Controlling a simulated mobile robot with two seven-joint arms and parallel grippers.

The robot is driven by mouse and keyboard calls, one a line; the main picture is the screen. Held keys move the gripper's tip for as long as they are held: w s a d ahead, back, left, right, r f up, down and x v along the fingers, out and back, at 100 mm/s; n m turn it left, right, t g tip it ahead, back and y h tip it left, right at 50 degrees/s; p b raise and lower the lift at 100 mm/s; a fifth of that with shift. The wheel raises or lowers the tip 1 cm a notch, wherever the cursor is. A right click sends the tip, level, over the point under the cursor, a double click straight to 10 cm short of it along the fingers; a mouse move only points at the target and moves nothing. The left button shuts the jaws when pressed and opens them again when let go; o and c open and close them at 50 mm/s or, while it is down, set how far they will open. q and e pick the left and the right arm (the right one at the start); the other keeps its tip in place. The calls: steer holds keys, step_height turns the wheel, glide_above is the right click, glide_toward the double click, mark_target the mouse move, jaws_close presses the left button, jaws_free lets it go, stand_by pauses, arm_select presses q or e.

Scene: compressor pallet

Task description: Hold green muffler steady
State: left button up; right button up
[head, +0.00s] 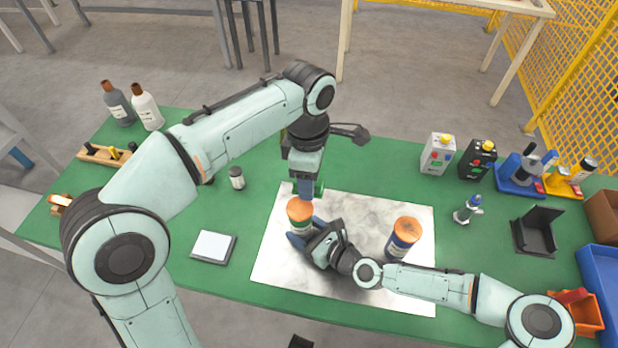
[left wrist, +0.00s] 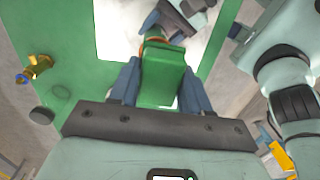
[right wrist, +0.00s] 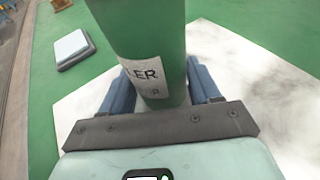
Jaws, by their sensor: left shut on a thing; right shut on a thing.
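The green muffler, a green cylinder with an orange top (head: 300,209) and a white label, stands upright at the left of the pale metal plate (head: 350,288). My right gripper (head: 303,240) is shut around its body low down; the green body (right wrist: 142,30) and label ending in "LER" fill the right wrist view between the fingers. My left gripper (head: 307,186) points down just behind the muffler and is shut on a green block (left wrist: 162,75). In the left wrist view the muffler's orange top (left wrist: 155,39) shows just beyond that block, partly hidden by it; contact is unclear.
A blue can with an orange top (head: 404,236) stands at the plate's right, close to my right forearm. A small jar (head: 236,178) and a white-topped pad (head: 213,246) lie left. An orange bin (head: 583,313) is front right.

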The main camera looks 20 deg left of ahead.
steer(key=o, duration=0.9)
steer(key=shift+d, duration=0.1)
steer(key=v, duration=1)
steer(key=shift+s+d+r, duration=0.1)
steer(key=shift+d+r, duration=0.05)
steer(key=shift+d, duration=0.15)
steer(key=shift+s+d+r, duration=0.2)
steer(key=shift+s+d, duration=0.05)
steer(key=shift+d, duration=0.25)
